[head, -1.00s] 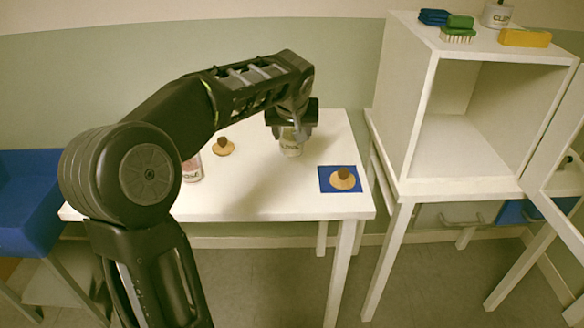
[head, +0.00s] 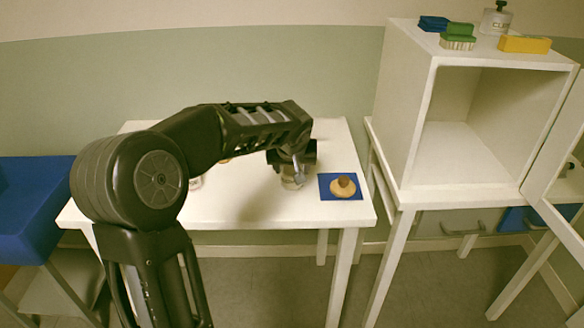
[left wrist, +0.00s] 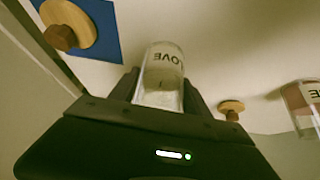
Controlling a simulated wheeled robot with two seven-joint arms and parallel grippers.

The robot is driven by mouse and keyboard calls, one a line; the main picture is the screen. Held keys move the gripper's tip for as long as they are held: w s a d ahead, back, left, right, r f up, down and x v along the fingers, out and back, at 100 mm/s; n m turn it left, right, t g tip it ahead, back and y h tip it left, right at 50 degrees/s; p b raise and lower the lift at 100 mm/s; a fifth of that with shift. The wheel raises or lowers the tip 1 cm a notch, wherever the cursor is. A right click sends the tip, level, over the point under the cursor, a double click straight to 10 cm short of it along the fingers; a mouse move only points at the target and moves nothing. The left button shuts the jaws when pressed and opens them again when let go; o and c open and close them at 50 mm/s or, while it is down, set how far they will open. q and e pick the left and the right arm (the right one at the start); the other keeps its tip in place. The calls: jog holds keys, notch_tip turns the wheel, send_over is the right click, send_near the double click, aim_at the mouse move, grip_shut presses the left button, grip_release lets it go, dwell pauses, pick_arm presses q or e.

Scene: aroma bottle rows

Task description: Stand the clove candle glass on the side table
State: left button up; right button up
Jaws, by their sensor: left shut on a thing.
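The clove candle glass (left wrist: 160,75) is clear with pale contents, and part of its label, "OVE", shows in the left wrist view. My left gripper (head: 292,166) is shut on it, with a finger on each side. In the head view only the lower part of the glass (head: 292,184) shows below the gripper. It is over the white side table (head: 250,208), left of the blue mat; I cannot tell whether its base touches the tabletop. My right gripper is not in view.
A round wooden lid with a knob (head: 342,187) lies on the blue mat (head: 328,194). Another lid (left wrist: 231,107) and a pinkish labelled glass (left wrist: 303,106) are on the table. An open white cabinet (head: 410,110) stands right, with sponges, a brush and a bottle (head: 495,20) on top.

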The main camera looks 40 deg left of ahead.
pick_arm(q)
jog(key=shift+r, duration=0.1)
jog(key=o, duration=1.7)
jog(key=shift+c, duration=0.2)
jog(key=shift+r, duration=0.15)
jog(key=v, duration=1.1)
jog(key=shift+s+r, duration=0.2)
jog(key=shift+r, duration=0.1)
jog(key=shift+d, duration=0.15)
